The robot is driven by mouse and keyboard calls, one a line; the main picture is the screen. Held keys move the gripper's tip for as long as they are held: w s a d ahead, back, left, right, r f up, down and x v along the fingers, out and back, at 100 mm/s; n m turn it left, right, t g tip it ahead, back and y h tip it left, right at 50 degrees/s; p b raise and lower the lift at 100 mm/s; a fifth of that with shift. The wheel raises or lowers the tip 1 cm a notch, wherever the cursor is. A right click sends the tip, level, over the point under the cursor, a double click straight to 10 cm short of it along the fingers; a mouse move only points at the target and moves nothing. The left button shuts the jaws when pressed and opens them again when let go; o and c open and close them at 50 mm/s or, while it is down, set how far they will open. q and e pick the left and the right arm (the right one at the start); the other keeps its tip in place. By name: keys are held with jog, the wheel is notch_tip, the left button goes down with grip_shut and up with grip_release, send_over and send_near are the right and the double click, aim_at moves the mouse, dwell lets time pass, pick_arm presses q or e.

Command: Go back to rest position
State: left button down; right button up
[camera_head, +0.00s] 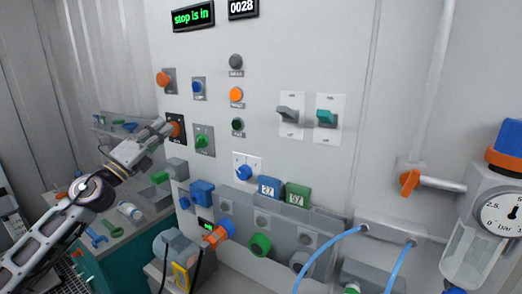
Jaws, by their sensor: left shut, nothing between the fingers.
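My left gripper (168,129) reaches in from the left and is shut with nothing in it. My right gripper is not in view.
The panel carries an orange button (163,79), a green knob (202,141), a blue knob (244,172) and two lever switches (290,114). A green display (193,16) reads "stop is in". A gauge unit (497,215) stands right. Blue hoses (325,255) hang at the lower right.

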pick_arm(q)
jog(key=s+a+f+n+g+y, duration=0.1)
jog(key=s+f+n+g+y, duration=0.25)
jog(key=f+n+y, duration=0.8)
jog(key=s+a+f+n+g+y, duration=0.2)
jog(key=s+f+n+y, duration=0.2)
jog(key=f+n, duration=1.45)
jog(key=s+d+f+g+h, duration=0.1)
jog(key=s+d+f+g, duration=0.25)
jog(key=s+f, duration=0.5)
jog(key=s+d+f+g+h, duration=0.15)
jog(key=s+f+g, duration=0.25)
jog(key=s+f, duration=0.4)
jog(key=s+d+f+g+h, duration=0.1)
jog(key=s+d+f+g, duration=0.2)
jog(key=s+f, duration=0.5)
jog(key=s+f+g, duration=0.1)
jog(key=s+f, duration=0.1)
jog(key=f, duration=1.4)
jog(key=s+f+g, duration=0.1)
jog(key=s+f, duration=0.1)
jog(key=f, duration=1.5)
jog(key=s+a+f, duration=0.2)
jog(key=s+f, duration=0.7)
jog(key=s, duration=0.2)
jog(key=s+a+f, duration=0.3)
jog(key=s+f, duration=0.6)
jog(key=s, duration=0.1)
jog(key=shift+s+f+g+y, duration=0.35)
jog(key=shift+g+y, duration=0.05)
